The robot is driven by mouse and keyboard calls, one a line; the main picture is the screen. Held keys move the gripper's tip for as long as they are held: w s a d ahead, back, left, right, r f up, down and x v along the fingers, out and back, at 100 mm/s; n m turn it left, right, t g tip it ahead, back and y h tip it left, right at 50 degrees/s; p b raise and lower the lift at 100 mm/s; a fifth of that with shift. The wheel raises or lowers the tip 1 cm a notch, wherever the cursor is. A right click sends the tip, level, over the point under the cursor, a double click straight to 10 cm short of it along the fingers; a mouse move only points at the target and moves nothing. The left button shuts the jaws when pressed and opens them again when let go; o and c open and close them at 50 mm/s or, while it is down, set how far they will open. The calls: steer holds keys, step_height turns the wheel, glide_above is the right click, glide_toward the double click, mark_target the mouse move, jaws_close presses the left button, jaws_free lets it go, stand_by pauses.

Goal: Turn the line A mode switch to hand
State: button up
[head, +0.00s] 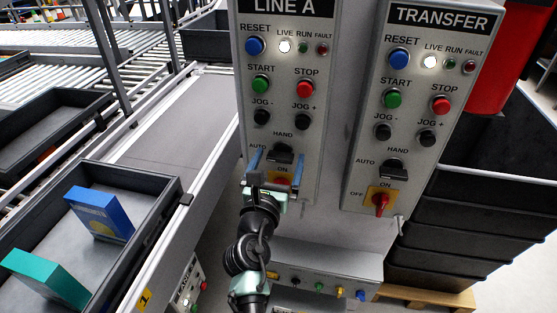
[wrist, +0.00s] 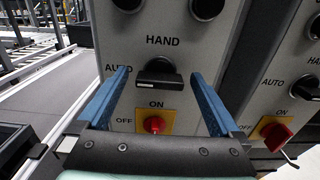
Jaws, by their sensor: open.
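The LINE A panel (head: 290,60) is a grey box face. Its mode switch (head: 282,154) is a black knob with AUTO at its left and HAND above it. In the wrist view the mode switch (wrist: 159,75) has its bar lying roughly level, in line with AUTO rather than HAND. My gripper (head: 276,162) is open in front of the panel. In the wrist view my gripper (wrist: 160,74) has one blue finger on each side of the knob, with gaps between. Whether the fingertips reach knob depth is unclear.
A red rotary switch (wrist: 154,124) on a yellow plate sits just below the knob. JOG buttons (head: 262,117) are above. The TRANSFER panel (head: 425,80), with a similar knob (head: 393,167), stands at right. A conveyor (head: 180,120) and a bin (head: 125,178) with boxes are at left.

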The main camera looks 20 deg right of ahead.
steer(key=c, duration=1.3)
steer(key=shift+d+m, duration=0.1)
steer(key=shift+m, duration=0.2)
steer(key=m+b, duration=0.1)
steer(key=m, duration=0.2)
steer(key=shift+f+m, duration=0.1)
steer(key=shift+m, duration=0.3)
steer(key=m+b, duration=0.1)
steer(key=m, duration=0.3)
steer(key=shift+d+f+b, duration=0.1)
steer(key=shift+b, duration=0.2)
steer(key=m+b, duration=0.2)
steer(key=m, duration=0.3)
steer(key=shift+f, duration=0.1)
steer(key=m+b, duration=0.2)
steer(key=m, duration=0.2)
steer(key=shift+s, duration=0.1)
steer(key=shift+m+b, duration=0.35)
steer(key=shift+m, duration=0.05)
